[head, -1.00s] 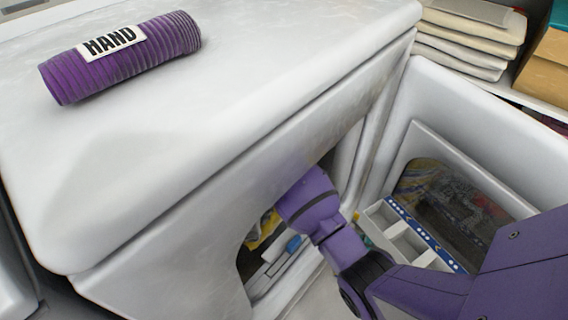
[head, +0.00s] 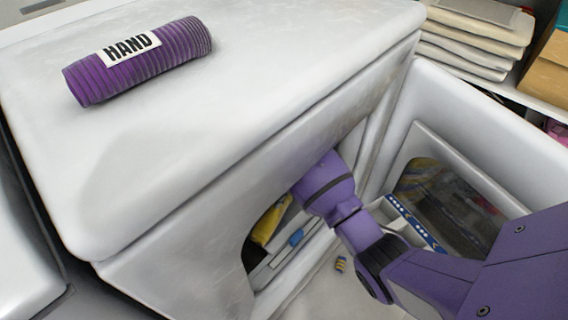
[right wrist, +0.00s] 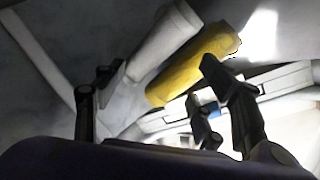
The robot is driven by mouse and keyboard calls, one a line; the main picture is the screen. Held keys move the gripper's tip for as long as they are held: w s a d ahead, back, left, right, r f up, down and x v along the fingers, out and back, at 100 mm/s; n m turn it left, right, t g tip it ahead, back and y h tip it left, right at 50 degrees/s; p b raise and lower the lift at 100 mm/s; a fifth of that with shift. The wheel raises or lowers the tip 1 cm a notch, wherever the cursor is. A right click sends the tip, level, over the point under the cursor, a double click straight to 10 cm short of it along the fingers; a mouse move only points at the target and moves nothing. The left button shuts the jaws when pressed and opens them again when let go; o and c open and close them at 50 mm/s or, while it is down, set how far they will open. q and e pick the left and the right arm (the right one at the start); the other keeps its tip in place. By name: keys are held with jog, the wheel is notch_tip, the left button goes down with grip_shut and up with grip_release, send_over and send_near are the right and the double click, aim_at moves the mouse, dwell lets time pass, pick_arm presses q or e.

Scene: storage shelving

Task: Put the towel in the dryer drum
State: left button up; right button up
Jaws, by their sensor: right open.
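A yellow rolled thing (head: 270,222), which may be the towel, shows inside the dryer drum opening in the head view. In the right wrist view the yellow roll (right wrist: 195,65) lies just beyond my right gripper (right wrist: 165,82), whose two fingers are spread apart with nothing clearly between them. My right arm reaches through the front opening of the white dryer (head: 170,262), so that gripper is hidden in the head view. A purple ribbed roll (head: 137,62) with a "HAND" label lies on the dryer's top. My left gripper is not in view.
The open dryer door (head: 475,115) stands to the right of the opening. A pale divided tray (head: 395,212) with a blue strip is near the door and my arm. Folded cloths (head: 470,40) are stacked on a shelf at the upper right. The dryer top is mostly clear.

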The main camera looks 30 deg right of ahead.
jog(key=s+d+p, duration=0.1)
jog(key=s+d, duration=0.3)
jog(key=d, duration=0.6)
jog(key=shift+s+f, duration=0.25)
jog(key=shift+f, duration=0.1)
